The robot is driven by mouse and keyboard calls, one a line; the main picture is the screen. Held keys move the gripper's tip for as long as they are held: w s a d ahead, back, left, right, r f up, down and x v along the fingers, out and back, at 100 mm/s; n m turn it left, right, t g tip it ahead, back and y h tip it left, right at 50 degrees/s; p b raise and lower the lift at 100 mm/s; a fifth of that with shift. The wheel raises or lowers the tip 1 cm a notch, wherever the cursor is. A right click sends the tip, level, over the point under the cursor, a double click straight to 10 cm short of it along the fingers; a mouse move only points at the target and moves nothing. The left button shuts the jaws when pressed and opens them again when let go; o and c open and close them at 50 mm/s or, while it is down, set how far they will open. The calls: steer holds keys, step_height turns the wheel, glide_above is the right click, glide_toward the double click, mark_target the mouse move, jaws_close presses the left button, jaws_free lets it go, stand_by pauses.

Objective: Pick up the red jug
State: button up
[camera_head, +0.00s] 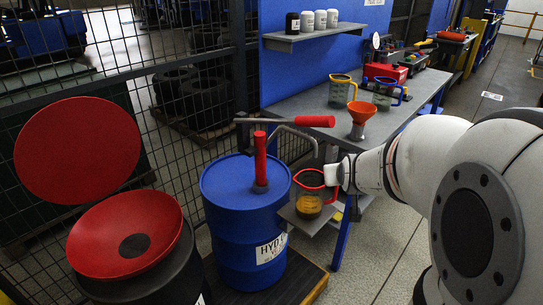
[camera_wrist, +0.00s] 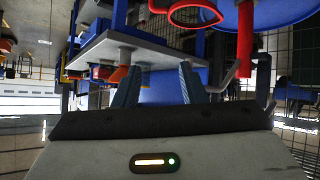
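The red jug (camera_head: 309,201) is a clear jug with a red rim and amber liquid inside. It stands upright on a small grey shelf (camera_head: 290,215) beside the blue drum (camera_head: 250,220). My gripper comes in from the right in the head view, close to the jug's right side; its fingertips are hard to make out there. In the wrist view, which is upside down, my gripper (camera_wrist: 158,72) has two fingers spread apart with nothing between them. The jug's red rim (camera_wrist: 197,26) shows at the top edge, beyond the right finger; most of the jug is cut off.
A red hand pump (camera_head: 261,160) with a long handle (camera_head: 315,121) rises from the drum, near the jug. Behind is a grey bench (camera_head: 305,112) with two other jugs (camera_head: 340,90) (camera_head: 385,92) and an orange funnel (camera_head: 361,112). A black bin with a red lid stands left.

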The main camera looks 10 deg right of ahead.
steer(key=w+d+f+n+t+y+b, duration=0.1)
steer(key=w+d+f+t+b, duration=0.15)
steer(key=f+b, duration=0.4)
steer(key=w+d+f+t+y+b, duration=0.25)
steer(key=w+f+b, duration=0.2)
steer(key=f, duration=0.35)
steer(key=w+d+f+n+t+y+b, duration=0.1)
steer(key=w+d+f+t+b, duration=0.15)
steer(key=f+b, duration=0.4)
steer(key=w, duration=0.5)
steer(key=w+a, duration=0.1)
steer(key=w, duration=0.1)
steer(key=shift+w+r, duration=0.1)
steer(key=shift+w, duration=0.05)
steer(key=shift+c, duration=0.2)
jaws_close()
